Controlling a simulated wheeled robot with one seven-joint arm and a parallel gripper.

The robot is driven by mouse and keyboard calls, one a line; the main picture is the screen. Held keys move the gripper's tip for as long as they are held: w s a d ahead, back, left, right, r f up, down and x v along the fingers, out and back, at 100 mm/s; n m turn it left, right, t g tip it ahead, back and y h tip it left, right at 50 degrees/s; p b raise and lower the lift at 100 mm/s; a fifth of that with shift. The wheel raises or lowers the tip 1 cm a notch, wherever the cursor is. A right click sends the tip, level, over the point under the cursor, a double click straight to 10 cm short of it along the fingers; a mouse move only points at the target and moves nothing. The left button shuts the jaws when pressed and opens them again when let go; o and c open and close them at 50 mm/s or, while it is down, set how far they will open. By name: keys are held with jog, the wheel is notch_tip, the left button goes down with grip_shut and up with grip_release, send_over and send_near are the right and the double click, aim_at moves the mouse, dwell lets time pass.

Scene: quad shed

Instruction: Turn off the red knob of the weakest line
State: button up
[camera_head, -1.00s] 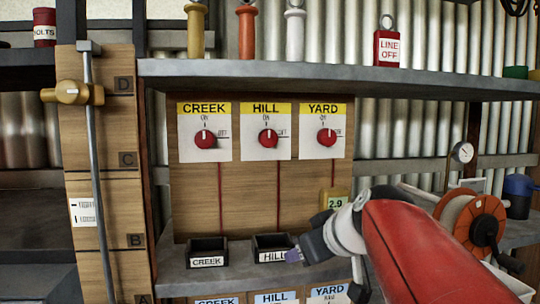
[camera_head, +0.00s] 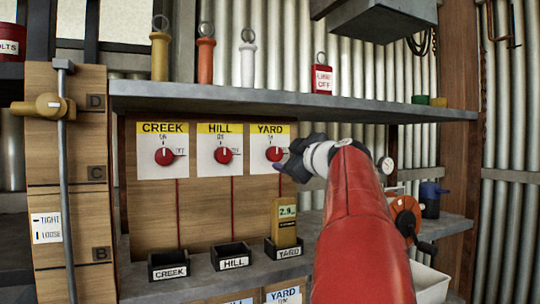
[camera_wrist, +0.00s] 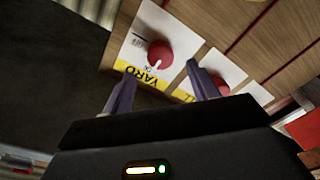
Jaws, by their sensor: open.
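Three red knobs sit on white plates with yellow labels on a wooden board: the CREEK knob (camera_head: 165,156), the HILL knob (camera_head: 223,155) and the YARD knob (camera_head: 274,154). Each white pointer looks turned up toward ON. A yellow tester (camera_head: 284,222) reading about 2.9 stands in the YARD bin (camera_head: 284,249). My gripper (camera_head: 283,167) is open and empty, right at the YARD knob's lower right. In the wrist view, the YARD knob (camera_wrist: 159,54) lies ahead, between and beyond the open fingers (camera_wrist: 160,88); contact is not visible.
The CREEK bin (camera_head: 168,265) and HILL bin (camera_head: 232,256) on the lower shelf look empty. The upper shelf (camera_head: 300,103) runs above the knobs and holds coloured handles and a red LINE OFF tag (camera_head: 323,80). An orange reel (camera_head: 405,215) stands at right.

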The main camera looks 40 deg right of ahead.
aim_at(277, 155)
jog(key=w+p, duration=0.1)
jog(key=w, duration=0.2)
jog(key=w+d+p, duration=0.1)
jog(key=w, duration=0.1)
jog(key=shift+w, duration=0.4)
jog(key=c, duration=1)
